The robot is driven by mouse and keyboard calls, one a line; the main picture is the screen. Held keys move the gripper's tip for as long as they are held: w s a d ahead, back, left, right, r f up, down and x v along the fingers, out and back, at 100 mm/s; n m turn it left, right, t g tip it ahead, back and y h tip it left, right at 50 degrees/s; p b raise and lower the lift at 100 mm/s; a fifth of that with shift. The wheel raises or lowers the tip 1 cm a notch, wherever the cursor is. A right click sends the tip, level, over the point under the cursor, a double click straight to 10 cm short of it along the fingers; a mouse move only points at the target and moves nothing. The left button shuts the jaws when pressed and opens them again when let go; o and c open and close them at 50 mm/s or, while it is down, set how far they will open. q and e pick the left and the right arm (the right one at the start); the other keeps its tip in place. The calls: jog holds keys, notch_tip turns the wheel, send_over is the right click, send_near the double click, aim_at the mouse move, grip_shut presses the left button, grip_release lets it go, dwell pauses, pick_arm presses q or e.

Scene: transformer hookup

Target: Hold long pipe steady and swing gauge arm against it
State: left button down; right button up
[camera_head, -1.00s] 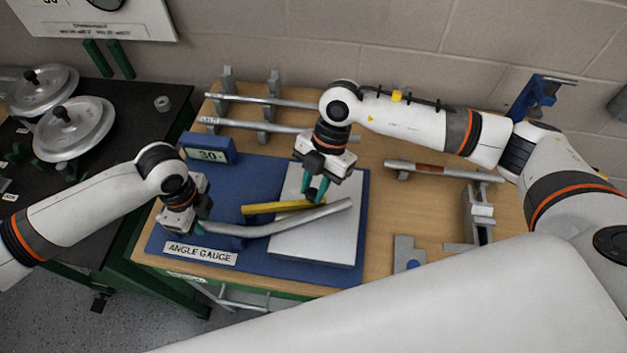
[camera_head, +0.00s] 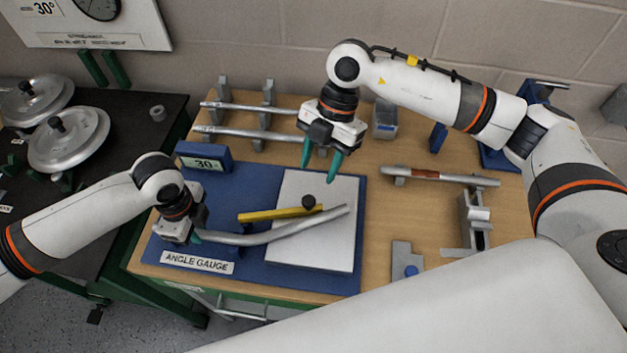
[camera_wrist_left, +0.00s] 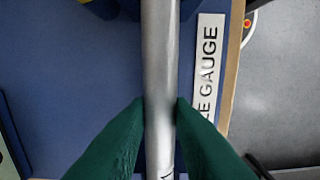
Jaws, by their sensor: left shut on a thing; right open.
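The long bent silver pipe (camera_head: 290,229) lies across the blue angle gauge (camera_head: 228,245) and its light grey plate (camera_head: 318,252). My left gripper (camera_head: 196,236) is shut on the pipe's left end; in the left wrist view the green fingers (camera_wrist_left: 160,105) press on both sides of the pipe (camera_wrist_left: 160,60). The yellow gauge arm (camera_head: 270,214) lies just behind the pipe, with a dark knob (camera_head: 308,202) near its right end. Any contact between arm and pipe is unclear. My right gripper (camera_head: 321,168) is open and empty above the plate's back edge, behind the knob.
A blue display reading 30 (camera_head: 203,160) stands at the gauge's back left. Straight pipes (camera_head: 250,133) rest on a rack behind. A pipe with a reddish band (camera_head: 440,176) and a grey vise-like fixture (camera_head: 474,222) are at right.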

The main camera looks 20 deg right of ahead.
jog(key=v, duration=0.4)
dwell(0.8)
pick_arm(q)
jog(key=c, duration=1.2)
grip_release()
notch_tip(320, 180, up, 12)
pick_arm(e)
jog(key=shift+f, duration=0.1)
